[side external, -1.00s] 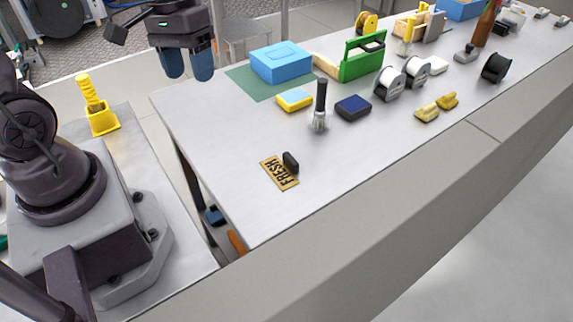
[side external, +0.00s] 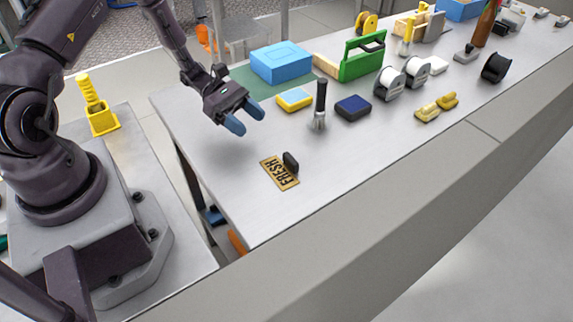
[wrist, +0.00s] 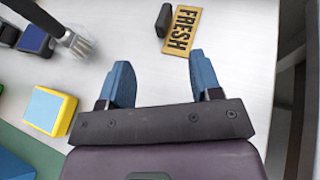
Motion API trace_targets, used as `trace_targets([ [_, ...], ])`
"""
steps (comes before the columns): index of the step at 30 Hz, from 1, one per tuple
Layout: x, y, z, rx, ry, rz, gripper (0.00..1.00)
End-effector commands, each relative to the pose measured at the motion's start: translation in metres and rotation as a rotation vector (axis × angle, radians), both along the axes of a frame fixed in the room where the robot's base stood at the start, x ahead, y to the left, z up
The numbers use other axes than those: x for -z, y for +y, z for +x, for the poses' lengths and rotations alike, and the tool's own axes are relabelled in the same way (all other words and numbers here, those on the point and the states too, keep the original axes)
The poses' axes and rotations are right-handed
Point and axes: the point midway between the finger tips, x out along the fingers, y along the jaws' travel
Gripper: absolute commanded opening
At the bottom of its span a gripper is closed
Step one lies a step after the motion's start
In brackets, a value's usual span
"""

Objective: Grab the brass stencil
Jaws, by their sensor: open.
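The brass stencil (side external: 276,177) is a flat plate reading FRESH, lying near the front left of the table with a black handle (side external: 291,162) standing at its edge. In the wrist view the stencil (wrist: 184,32) is at the top, ahead of my fingertips, with the black handle (wrist: 163,20) to its left. My gripper (side external: 246,124) is open and empty, with blue fingers, above the table and up-left of the stencil in the side view. In the wrist view my gripper (wrist: 160,78) has its fingers wide apart with bare table between them.
A brush (side external: 319,108), a dark blue pad (side external: 353,108) and a yellow-blue sponge (side external: 294,100) stand right of my gripper. A blue box (side external: 281,63) on a green mat and a green carrier (side external: 362,62) are behind. The table around the stencil is clear.

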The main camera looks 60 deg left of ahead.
Motion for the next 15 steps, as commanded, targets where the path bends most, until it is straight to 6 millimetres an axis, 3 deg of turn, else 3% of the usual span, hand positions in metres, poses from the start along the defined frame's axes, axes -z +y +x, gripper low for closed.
trace_targets([
  [7,0.018,-0.042,0.014,0.006,0.002,-0.001,0.58],
  [15,0.027,-0.063,0.021,0.006,0.001,0.002,0.58],
])
